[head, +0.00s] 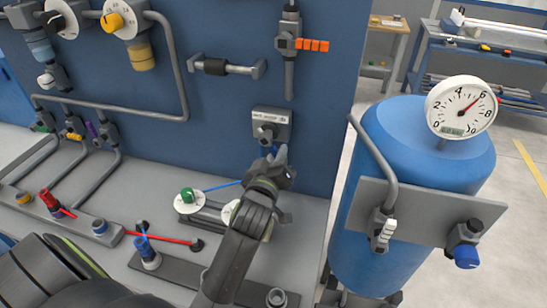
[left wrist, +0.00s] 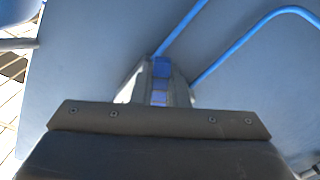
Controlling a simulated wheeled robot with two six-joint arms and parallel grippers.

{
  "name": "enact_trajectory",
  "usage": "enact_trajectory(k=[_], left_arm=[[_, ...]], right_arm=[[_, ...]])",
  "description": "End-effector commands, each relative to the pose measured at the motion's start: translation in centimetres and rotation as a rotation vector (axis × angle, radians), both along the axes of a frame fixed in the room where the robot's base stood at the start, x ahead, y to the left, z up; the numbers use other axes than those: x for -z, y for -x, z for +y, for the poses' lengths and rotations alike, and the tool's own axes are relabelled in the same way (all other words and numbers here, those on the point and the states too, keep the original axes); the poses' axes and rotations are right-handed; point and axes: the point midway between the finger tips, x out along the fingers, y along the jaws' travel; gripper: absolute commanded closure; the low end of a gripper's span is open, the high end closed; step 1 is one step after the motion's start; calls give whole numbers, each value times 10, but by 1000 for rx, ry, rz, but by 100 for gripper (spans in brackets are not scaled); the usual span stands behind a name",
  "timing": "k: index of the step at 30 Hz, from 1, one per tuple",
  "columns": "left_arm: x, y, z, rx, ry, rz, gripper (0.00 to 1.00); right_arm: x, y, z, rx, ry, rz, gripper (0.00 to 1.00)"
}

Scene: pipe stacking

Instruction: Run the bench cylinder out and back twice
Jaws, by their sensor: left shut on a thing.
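A grey cylinder (head: 210,213) with pale round end pieces lies on the bench. My left forearm hides part of it. A grey valve block (head: 270,127) with a label and a dark knob is on the blue panel above. My left gripper (head: 280,160) is just below and right of this valve. In the left wrist view, the gripper (left wrist: 158,82) is shut on a small blue piece (left wrist: 161,70). I cannot tell whether this piece belongs to the valve. My right gripper is not in view.
Blue tubes (left wrist: 275,14) run across the left wrist view. A blue tank (head: 372,240) with a gauge (head: 461,107) stands at the right. Grey pipes (head: 180,70) line the panel.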

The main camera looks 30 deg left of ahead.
Motion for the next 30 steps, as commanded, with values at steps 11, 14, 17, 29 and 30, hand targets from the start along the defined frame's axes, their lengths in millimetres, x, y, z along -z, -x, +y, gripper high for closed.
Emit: enact_trajectory(k=[11,14,17,29,30], left_arm=[[-3,-1,-5,0,116,-26,100],[-3,-1,-5,0,125,-28,100],[-4,-1,-5,0,128,-28,100],[-4,-1,-6,1,128,-30,68],[-4,-1,-5,1,127,-30,65]], right_arm=[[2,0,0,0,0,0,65],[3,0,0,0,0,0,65],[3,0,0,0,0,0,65],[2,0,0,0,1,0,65],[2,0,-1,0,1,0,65]])
